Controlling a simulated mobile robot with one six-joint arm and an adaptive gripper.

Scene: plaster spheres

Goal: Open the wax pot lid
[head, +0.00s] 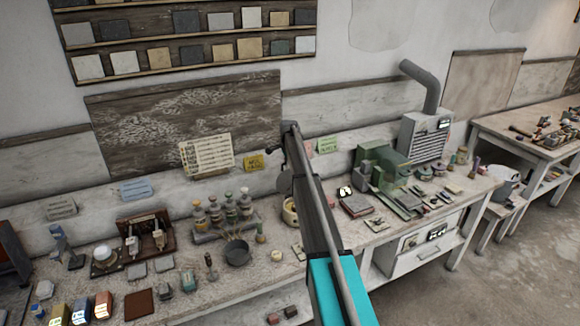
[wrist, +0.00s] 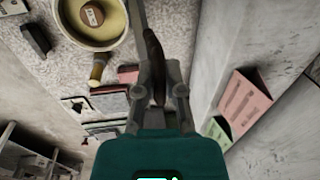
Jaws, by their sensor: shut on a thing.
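The wax pot (head: 290,212) stands on the long bench, partly hidden behind my arm. In the wrist view the wax pot (wrist: 115,38) shows at the upper left as a round, uncovered pot with a cream-yellow inside and a small brown round piece in it. My gripper (wrist: 159,70) is shut on a dark brown handle. That handle joins a thin grey disc, the lid (wrist: 138,14), seen edge-on and apart from the pot. In the head view the lid (head: 284,183) hangs tilted below my gripper (head: 285,150), above the pot.
A rack of bottles (head: 225,215) and a dark pan (head: 237,252) stand left of the pot. A green machine (head: 385,175) and a grey box with a pipe (head: 425,135) stand to the right. The wall with pinned cards (head: 328,145) is close behind.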

